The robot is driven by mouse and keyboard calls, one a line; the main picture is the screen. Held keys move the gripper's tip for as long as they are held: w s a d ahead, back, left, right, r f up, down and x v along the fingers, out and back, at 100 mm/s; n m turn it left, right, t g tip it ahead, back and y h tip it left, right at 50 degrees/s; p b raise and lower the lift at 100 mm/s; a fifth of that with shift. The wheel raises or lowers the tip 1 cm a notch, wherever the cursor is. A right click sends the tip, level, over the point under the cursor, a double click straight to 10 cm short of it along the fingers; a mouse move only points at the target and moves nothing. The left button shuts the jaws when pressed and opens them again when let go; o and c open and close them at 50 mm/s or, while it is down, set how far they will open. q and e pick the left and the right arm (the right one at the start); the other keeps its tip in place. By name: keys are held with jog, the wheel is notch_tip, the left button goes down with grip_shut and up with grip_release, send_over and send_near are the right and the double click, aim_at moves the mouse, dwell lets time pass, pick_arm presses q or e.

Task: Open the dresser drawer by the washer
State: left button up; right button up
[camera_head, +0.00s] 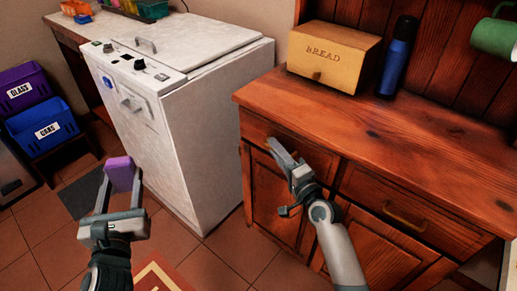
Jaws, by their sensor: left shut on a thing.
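The wooden dresser (440,165) stands at the right. Its left top drawer (257,127), beside the white washer (190,120), looks shut. My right gripper (284,149) is in front of this drawer and covers part of its front and its handle. I cannot tell whether its fingers touch the handle or whether they are open or shut. My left gripper (121,190) is at the lower left, away from the dresser, shut on a purple block (121,174) held up between its fingertips.
The right drawer has a brass handle (404,216). Purple (27,88) and blue bins (44,124) stand far left.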

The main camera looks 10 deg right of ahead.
jog(key=shift+w+a, duration=0.1)
jog(key=shift+w, duration=0.15)
jog(key=shift+c, duration=0.7)
grip_shut()
dwell(0.6)
